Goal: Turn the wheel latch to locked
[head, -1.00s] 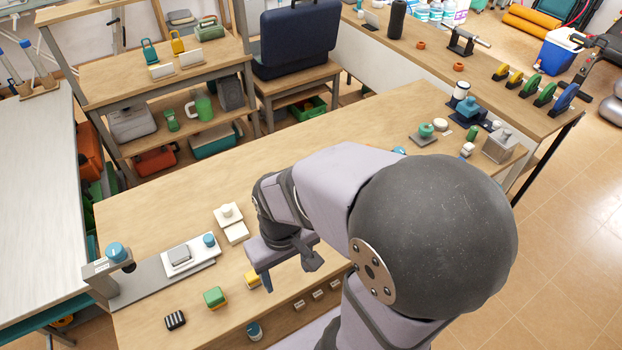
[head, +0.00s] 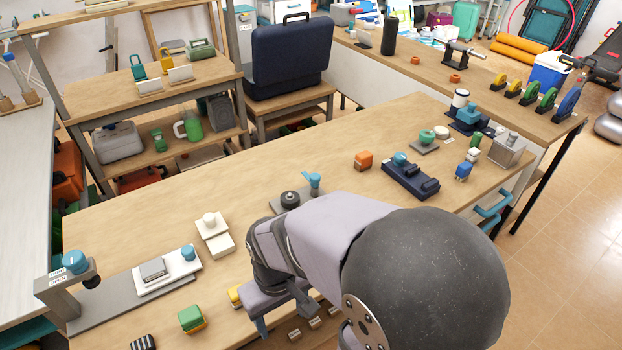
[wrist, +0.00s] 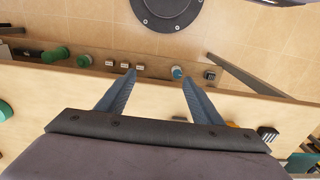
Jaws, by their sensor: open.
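Which fixture is the wheel latch is hard to tell. A grey bracket (head: 55,283) with a blue knob (head: 75,261) and small white labels stands at the table's left end; the labels are too small to read surely. A black wheel (head: 290,199) sits beside a blue handle (head: 313,181) on a grey plate at mid-table, partly hidden by my arm. My gripper (head: 284,316) is over the table's front edge, apart from both. In the wrist view my gripper (wrist: 158,77) is open, with nothing between its fingers.
A white tray-like block (head: 165,272), a white stepped piece (head: 213,235) and a green block (head: 191,319) lie near the gripper. The table's back middle is clear.

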